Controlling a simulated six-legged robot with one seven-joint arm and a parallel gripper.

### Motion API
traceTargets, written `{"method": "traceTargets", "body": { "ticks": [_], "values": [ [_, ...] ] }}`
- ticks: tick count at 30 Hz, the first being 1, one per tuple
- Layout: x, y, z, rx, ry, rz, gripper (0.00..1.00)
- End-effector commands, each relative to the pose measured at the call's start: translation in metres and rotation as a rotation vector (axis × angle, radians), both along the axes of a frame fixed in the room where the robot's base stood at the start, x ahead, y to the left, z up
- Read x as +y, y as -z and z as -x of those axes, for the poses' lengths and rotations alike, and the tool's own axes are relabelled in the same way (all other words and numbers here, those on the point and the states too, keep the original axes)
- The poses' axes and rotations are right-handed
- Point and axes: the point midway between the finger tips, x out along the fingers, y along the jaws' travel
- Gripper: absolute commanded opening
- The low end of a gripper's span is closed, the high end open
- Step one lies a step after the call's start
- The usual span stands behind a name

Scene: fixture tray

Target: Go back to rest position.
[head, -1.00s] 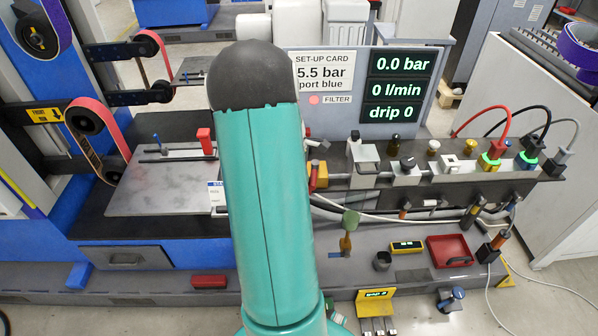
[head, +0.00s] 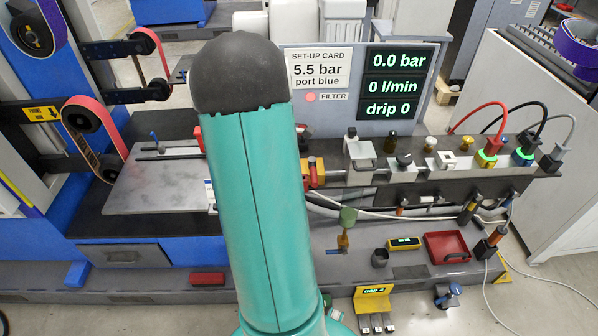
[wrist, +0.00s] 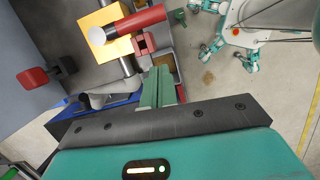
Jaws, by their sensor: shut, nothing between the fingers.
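My gripper (wrist: 160,88) shows in the wrist view with its two green fingers together, shut and empty. It is over the bench front, with a yellow block (wrist: 108,38) and a red cylinder (wrist: 140,20) beyond the fingertips; I cannot tell the exact gap. In the head view my teal arm link with its dark rounded top stands upright in the middle, leaning slightly left, and hides the gripper.
The display panel (head: 340,115) stands behind. A red tray (head: 447,247) and small yellow box (head: 404,243) lie on the lower shelf. Floor shows in front.

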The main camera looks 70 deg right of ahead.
Motion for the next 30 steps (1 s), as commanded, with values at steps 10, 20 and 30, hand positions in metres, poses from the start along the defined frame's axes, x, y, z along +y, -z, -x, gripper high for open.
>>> {"method": "traceTargets", "body": {
  "ticks": [10, 20, 30],
  "values": [
    [0.007, -0.060, -0.014, -0.001, -0.001, 0.000, 0.00],
    [0.008, -0.066, -0.015, 0.001, -0.002, -0.001, 0.00],
    [0.007, -0.066, -0.013, 0.000, -0.001, -0.001, 0.00]
  ]
}}
